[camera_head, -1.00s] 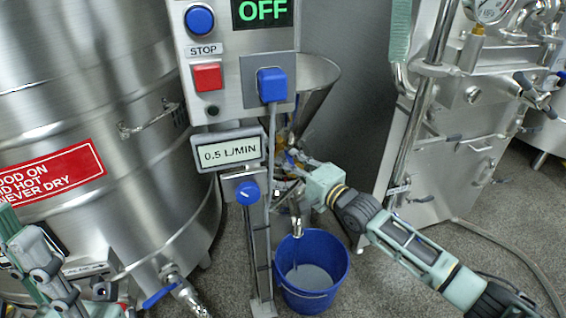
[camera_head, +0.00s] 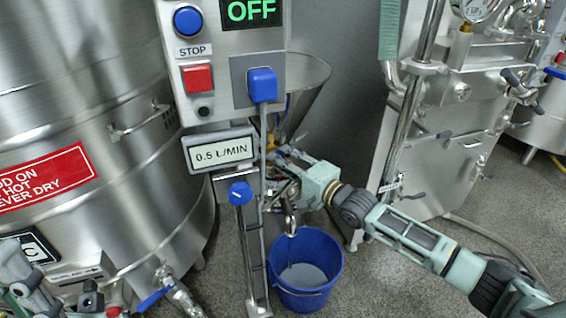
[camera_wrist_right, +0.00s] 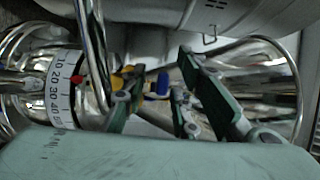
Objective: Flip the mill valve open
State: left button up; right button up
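In the right wrist view, a small blue part (camera_wrist_right: 158,84), probably the mill valve's handle, shows beyond my fingers next to a yellow piece (camera_wrist_right: 126,80). My right gripper (camera_wrist_right: 160,100) is open, with its fingers apart on either side of the line to the blue part; contact cannot be told. In the head view my right gripper (camera_head: 284,172) reaches in under the steel funnel (camera_head: 308,82), above the spout (camera_head: 291,218), and hides most of the valve area. My left gripper (camera_head: 30,285) is at the bottom left, and its fingers are unclear.
A blue bucket (camera_head: 305,272) stands on the floor below the spout. The control panel (camera_head: 218,65) reads OFF above a blue knob (camera_head: 240,193). A large steel tank (camera_head: 80,110) with a blue-lever outlet (camera_head: 153,299) is at left. A steel machine (camera_head: 450,130) stands at right.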

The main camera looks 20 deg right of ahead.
jog(key=v, duration=0.7)
jog(key=shift+s, duration=0.2)
jog(key=shift+d, duration=0.15)
jog(key=shift+c, duration=0.3)
